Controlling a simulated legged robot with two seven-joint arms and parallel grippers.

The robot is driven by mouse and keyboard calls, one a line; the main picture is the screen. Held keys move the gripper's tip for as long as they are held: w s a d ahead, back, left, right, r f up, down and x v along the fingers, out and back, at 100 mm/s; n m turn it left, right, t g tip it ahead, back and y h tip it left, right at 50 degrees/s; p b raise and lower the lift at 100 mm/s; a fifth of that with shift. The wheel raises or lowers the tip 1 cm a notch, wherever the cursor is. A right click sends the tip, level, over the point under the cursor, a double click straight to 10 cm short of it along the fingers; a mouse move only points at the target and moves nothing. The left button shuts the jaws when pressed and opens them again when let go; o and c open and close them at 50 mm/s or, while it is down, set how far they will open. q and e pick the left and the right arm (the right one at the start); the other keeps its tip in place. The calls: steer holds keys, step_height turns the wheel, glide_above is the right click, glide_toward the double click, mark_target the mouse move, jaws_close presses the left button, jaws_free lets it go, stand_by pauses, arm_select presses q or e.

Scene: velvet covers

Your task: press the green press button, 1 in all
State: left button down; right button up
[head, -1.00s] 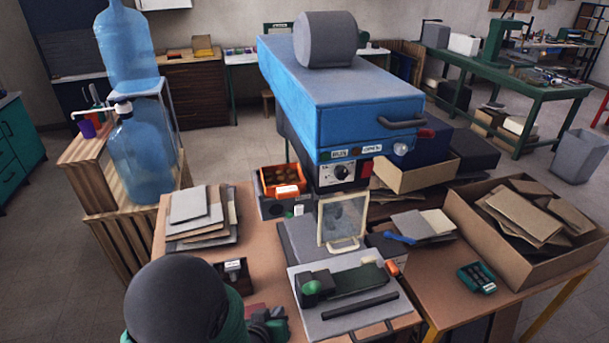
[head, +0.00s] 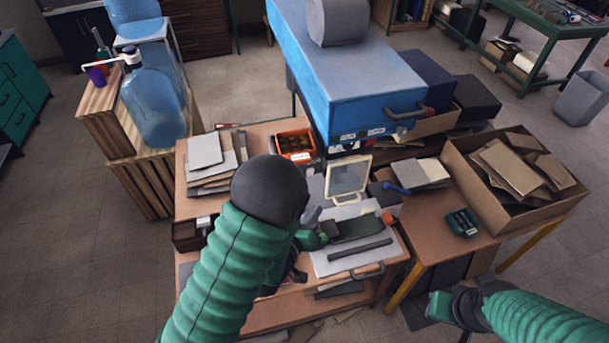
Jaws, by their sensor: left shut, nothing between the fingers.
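The green press button (head: 325,237) is a small round knob at the left end of a dark green block on the pale grey plate (head: 335,266), in front of the blue press (head: 350,85). My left gripper (head: 308,240) is shut and empty, just left of the button. My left arm and its dark elbow hide part of this area. I cannot tell whether the fingers touch the button. My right gripper (head: 450,308) is low at the right, in front of the bench and away from the button. I cannot tell whether it is open.
A framed clear panel (head: 347,177) stands tilted behind the plate. An orange bin (head: 294,144) and stacked sheets (head: 207,152) are at the back left. A cardboard box (head: 520,220) with loose pieces and a dark green tray (head: 462,222) are at the right.

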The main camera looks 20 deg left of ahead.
arm_select(q)
steer(key=w+a, duration=0.5)
steer(key=w, duration=0.2)
steer(key=shift+p, duration=0.35)
steer(key=shift+w+a, duration=0.1)
steer(key=shift+a, duration=0.05)
stand_by(1.6)
steer(key=shift+w+a+r, duration=0.1)
steer(key=shift+w+a, duration=0.1)
steer(key=shift+w, duration=0.05)
steer(key=shift+w+a, duration=0.3)
steer(key=shift+w, duration=0.15)
stand_by(0.8)
steer(key=shift+s+d+b, duration=0.3)
steer(key=shift+s+d, duration=0.25)
steer(key=shift+s, duration=0.25)
